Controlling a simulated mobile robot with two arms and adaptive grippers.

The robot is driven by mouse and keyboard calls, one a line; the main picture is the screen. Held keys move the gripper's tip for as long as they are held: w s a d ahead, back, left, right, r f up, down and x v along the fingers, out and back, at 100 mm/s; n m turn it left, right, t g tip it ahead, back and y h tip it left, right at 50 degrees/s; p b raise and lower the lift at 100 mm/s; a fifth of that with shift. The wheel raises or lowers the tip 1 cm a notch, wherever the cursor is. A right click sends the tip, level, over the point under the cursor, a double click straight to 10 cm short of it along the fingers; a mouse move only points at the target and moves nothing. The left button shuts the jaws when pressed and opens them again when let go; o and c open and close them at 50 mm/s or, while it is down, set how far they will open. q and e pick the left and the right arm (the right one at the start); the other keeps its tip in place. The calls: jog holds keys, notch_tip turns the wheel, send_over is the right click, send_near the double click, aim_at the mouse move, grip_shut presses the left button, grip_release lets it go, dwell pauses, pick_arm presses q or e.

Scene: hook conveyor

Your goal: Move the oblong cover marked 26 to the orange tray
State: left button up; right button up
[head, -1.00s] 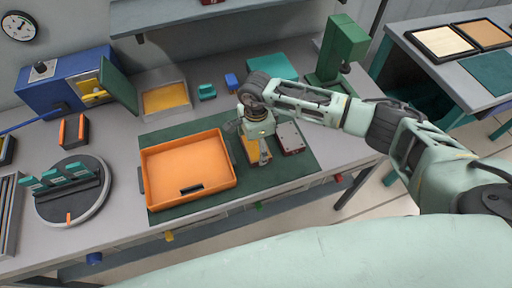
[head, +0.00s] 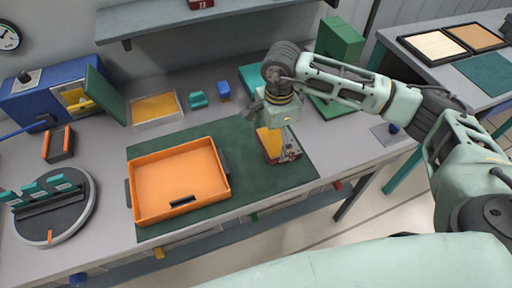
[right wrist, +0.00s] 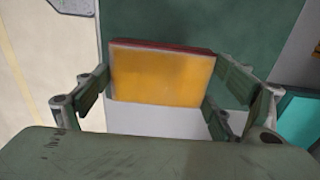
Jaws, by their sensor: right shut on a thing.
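My right gripper (head: 272,132) is shut on a yellow-faced oblong piece (head: 269,143) above the right part of the green mat. In the right wrist view this piece (right wrist: 162,76) sits between the two fingers, with a dark red edge along its far side. I cannot read a 26 on it, so I cannot confirm it is the marked cover. A red-sided box (head: 291,149) shows just behind and beside it, partly hidden. The orange tray (head: 180,208) lies on the mat to the left of the gripper; it looks empty, with dark handles. My left gripper is out of view.
The green mat (head: 245,195) has free room between tray and gripper. A round rack (head: 50,215) stands at far left. A blue machine (head: 35,100), a yellow-filled bin (head: 155,107) and small teal and blue blocks stand behind. A green press (head: 340,45) is at back right.

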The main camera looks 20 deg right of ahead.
jog(key=d, duration=0.1)
jog(key=s+d+r+b, duration=0.1)
jog(key=d+r, duration=0.1)
jog(key=shift+s+d+r, duration=0.2)
jog(key=shift+s+d, duration=0.05)
jog(key=shift+s, duration=0.05)
pick_arm(q)
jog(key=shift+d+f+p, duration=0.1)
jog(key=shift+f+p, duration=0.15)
jog(key=shift+p, duration=0.35)
pick_arm(e)
jog(key=shift+s+d+r, duration=0.15)
jog(key=shift+d+r, duration=0.05)
jog(key=shift+r, duration=1)
jog(key=shift+s+d+r, duration=0.1)
jog(key=shift+d+r, duration=0.1)
jog(key=shift+r, duration=1)
